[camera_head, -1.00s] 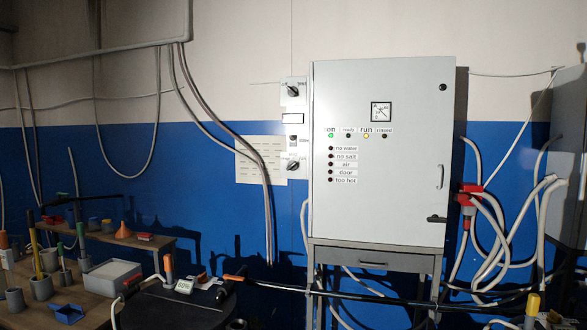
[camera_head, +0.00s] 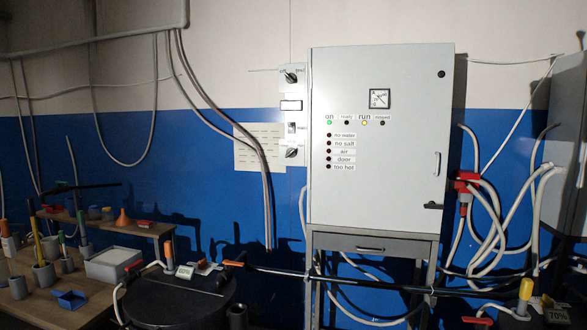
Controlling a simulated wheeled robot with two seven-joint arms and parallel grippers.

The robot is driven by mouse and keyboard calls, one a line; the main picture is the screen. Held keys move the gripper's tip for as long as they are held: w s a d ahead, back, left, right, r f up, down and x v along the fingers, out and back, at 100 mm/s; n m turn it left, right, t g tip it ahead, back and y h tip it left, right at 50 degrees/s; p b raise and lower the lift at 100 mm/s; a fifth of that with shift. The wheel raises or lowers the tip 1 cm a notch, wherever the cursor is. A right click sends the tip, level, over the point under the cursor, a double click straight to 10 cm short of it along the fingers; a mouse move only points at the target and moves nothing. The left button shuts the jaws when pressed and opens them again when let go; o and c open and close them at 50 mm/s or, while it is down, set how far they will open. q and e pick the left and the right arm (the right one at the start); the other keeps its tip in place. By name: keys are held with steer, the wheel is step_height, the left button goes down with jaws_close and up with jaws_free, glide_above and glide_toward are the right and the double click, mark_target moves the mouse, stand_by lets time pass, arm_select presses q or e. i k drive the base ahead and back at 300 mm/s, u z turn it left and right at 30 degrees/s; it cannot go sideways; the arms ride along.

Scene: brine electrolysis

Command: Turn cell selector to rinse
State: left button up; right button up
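Two black rotary knobs sit on small light plates on the wall, just left of the grey cabinet. The upper knob (camera_head: 290,76) has small labels at its top corners. The lower knob (camera_head: 292,152) also has small labels. The lettering is too small to read, so I cannot tell which knob is the cell selector or which position is rinse. Between them are a small blank label plate (camera_head: 291,105) and a small switch (camera_head: 292,128). Neither of my grippers is in view.
The grey cabinet (camera_head: 400,150) shows lit green "on" and yellow "run" lamps. A round black lid (camera_head: 165,305) stands below the knobs, with a black pipe (camera_head: 330,280) running right from it. A bench (camera_head: 20,308) with pots and a grey tray (camera_head: 113,262) is at left.

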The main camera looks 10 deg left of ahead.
mark_target(291, 152)
steer(key=u, duration=0.45)
steer(key=k, duration=0.55)
steer(key=u, duration=0.2)
steer(key=i, duration=1.8)
steer(key=z, duration=0.55)
steer(key=i, duration=1.3)
steer(key=z, duration=0.1)
